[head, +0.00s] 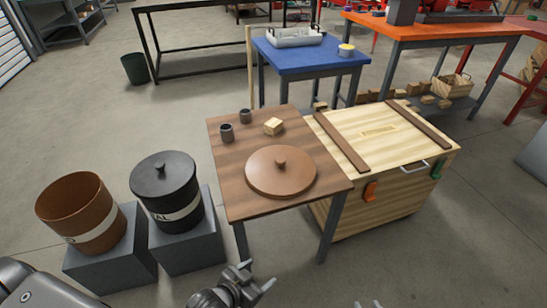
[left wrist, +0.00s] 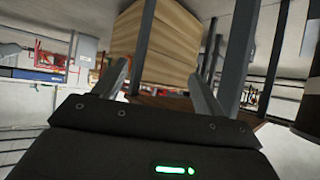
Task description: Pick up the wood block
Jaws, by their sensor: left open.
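The wood block (head: 273,126) is a small pale block lying near the far edge of the brown wooden table (head: 228,170). It stands apart from the two small dark cups and the round lid. My left gripper (head: 257,277) is low at the bottom of the head view, in front of the table and well away from the block. In the left wrist view the left gripper (left wrist: 158,72) has its fingers spread with nothing between them. The block cannot be made out there. Only the tips of my right gripper (head: 367,304) show at the bottom edge.
Two dark cups (head: 227,132) (head: 245,116) stand left of the block. A round brown lid (head: 280,175) lies nearer. A large wooden crate (head: 385,150) adjoins the table on the right. A brown bin (head: 75,205) and black lidded bin (head: 165,185) stand left.

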